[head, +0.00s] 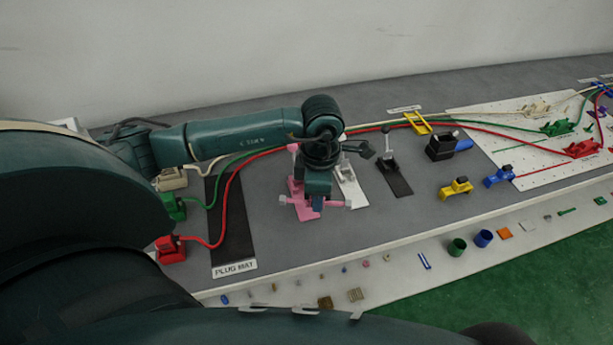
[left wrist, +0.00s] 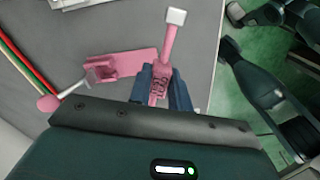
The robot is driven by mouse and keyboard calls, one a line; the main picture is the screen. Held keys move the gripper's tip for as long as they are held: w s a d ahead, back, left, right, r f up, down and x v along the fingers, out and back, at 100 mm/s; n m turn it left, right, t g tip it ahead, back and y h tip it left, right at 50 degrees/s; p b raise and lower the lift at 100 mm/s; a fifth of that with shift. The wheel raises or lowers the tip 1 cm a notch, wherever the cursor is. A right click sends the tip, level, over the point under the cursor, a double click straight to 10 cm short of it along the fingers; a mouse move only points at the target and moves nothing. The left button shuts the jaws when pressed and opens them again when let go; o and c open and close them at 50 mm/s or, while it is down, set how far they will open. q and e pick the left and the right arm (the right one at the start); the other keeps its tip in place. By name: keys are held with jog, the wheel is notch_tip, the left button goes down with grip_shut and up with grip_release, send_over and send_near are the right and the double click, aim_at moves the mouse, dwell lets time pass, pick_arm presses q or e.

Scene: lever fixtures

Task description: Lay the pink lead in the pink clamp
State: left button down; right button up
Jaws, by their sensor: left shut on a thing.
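The pink clamp shows as a pink base plate with a small block in the head view (head: 296,188) and in the left wrist view (left wrist: 128,63). Its thin lever stands raised, with a pink knob (left wrist: 47,103). The pink lead (left wrist: 168,48) is a bar with a white end cap. My left gripper (head: 318,199) is over the front part of the clamp. In the left wrist view its two fingers (left wrist: 160,92) are shut on the lead, beside the clamp plate. In the head view, the gripper hides the middle of the lead. My right gripper is not in view.
White (head: 350,186) and black (head: 395,178) lever clamps stand to the right. Red and green cables run behind, from the red (head: 171,250) and green (head: 174,206) plugs. A black plug mat (head: 232,235) lies left. Yellow (head: 456,189) and blue pieces stand farther right. The bench's front edge is close.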

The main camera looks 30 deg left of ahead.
pick_arm(q)
jog(key=n, duration=0.4)
jog(key=a+n, duration=0.1)
jog(key=shift+w+r+n, duration=0.2)
jog(key=shift+r+n, duration=0.05)
jog(key=shift+n, duration=0.15)
jog(key=n, duration=0.2)
jog(key=a+n, duration=0.1)
jog(key=n, duration=0.2)
jog(key=shift+w+r+n+b, duration=0.15)
jog(key=shift+r+n+b, duration=0.05)
jog(key=shift+n+b, duration=0.1)
jog(key=shift+w+a+r+n, duration=0.1)
jog(key=shift+a+r+n, duration=0.15)
jog(key=shift+n, duration=1.55)
jog(key=shift+w+a+r+n, duration=0.1)
jog(key=shift+a+n, duration=0.25)
jog(key=shift+n, duration=1.45)
jog(key=shift+w+a+r+n, duration=0.1)
jog(key=shift+a+r+n, duration=0.15)
jog(key=shift+n, duration=1.55)
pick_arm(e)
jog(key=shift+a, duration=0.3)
pick_arm(q)
jog(key=shift+f, duration=0.1)
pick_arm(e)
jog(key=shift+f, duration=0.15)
